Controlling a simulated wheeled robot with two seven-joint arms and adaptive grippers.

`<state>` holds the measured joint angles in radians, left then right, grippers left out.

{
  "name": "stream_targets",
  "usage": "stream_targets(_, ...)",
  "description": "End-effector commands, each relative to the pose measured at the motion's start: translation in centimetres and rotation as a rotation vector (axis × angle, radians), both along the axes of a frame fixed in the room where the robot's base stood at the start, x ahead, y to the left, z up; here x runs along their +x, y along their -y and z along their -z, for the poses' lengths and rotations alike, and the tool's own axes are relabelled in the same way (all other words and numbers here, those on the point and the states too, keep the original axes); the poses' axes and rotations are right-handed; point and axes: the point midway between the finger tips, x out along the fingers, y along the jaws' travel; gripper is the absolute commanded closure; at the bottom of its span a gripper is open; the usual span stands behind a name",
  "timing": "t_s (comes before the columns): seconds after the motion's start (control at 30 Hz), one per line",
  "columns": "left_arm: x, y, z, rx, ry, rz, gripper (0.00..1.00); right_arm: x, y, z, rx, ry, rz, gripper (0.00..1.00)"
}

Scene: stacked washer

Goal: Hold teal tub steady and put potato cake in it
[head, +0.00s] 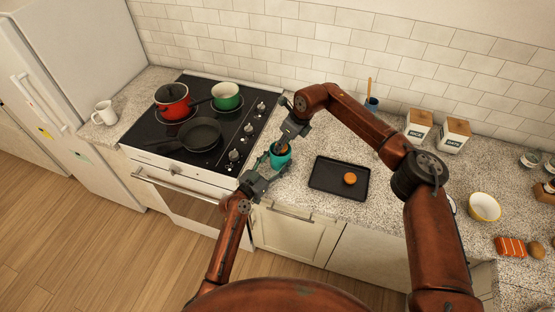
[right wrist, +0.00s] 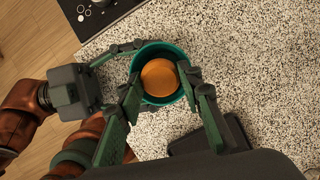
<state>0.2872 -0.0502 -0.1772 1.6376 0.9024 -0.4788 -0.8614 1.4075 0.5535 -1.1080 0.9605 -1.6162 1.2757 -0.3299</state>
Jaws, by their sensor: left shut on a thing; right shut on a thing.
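The teal tub (head: 281,160) stands on the counter just right of the stove. My left gripper (head: 268,168) is shut on the tub's side; its fingers also show at the left of the tub in the right wrist view (right wrist: 175,50). My right gripper (head: 285,140) is over the tub, pointing down. In the right wrist view its fingertips are on both sides of the round orange potato cake (right wrist: 159,77), shut on it. The cake appears within the tub's rim; whether it touches the bottom is hidden.
A black tray (head: 325,184) with another round orange cake (head: 350,178) lies right of the tub. The stove (head: 155,140) holds a red pot (head: 173,103), green pot (head: 226,96) and dark pan (head: 199,134). A yellow-white bowl (head: 484,207) stands further right.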

Motion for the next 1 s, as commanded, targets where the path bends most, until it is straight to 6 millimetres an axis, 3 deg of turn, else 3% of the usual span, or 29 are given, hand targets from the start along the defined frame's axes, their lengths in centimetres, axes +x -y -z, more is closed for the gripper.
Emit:
stream_targets(0.53, 0.0, 0.0, -0.1, -0.001, 0.003, 0.0, 0.69, -0.1, 0.3, 4.4, -0.011, -0.007, 0.001, 0.89)
stream_targets(0.93, -0.1, 0.2, -0.3, -0.003, 0.007, 0.003, 0.69, -0.2, 0.2, 5.2, -0.012, -0.008, -0.001, 0.89)
stream_targets(0.97, -0.1, 0.2, -0.3, -0.003, 0.008, 0.003, 0.69, -0.2, 0.2, 5.2, -0.012, -0.008, -0.001, 0.66)
stream_targets(1.0, -0.1, 0.2, -0.3, -0.003, 0.008, 0.003, 0.69, -0.2, 0.2, 5.2, -0.013, -0.008, -0.001, 0.63)
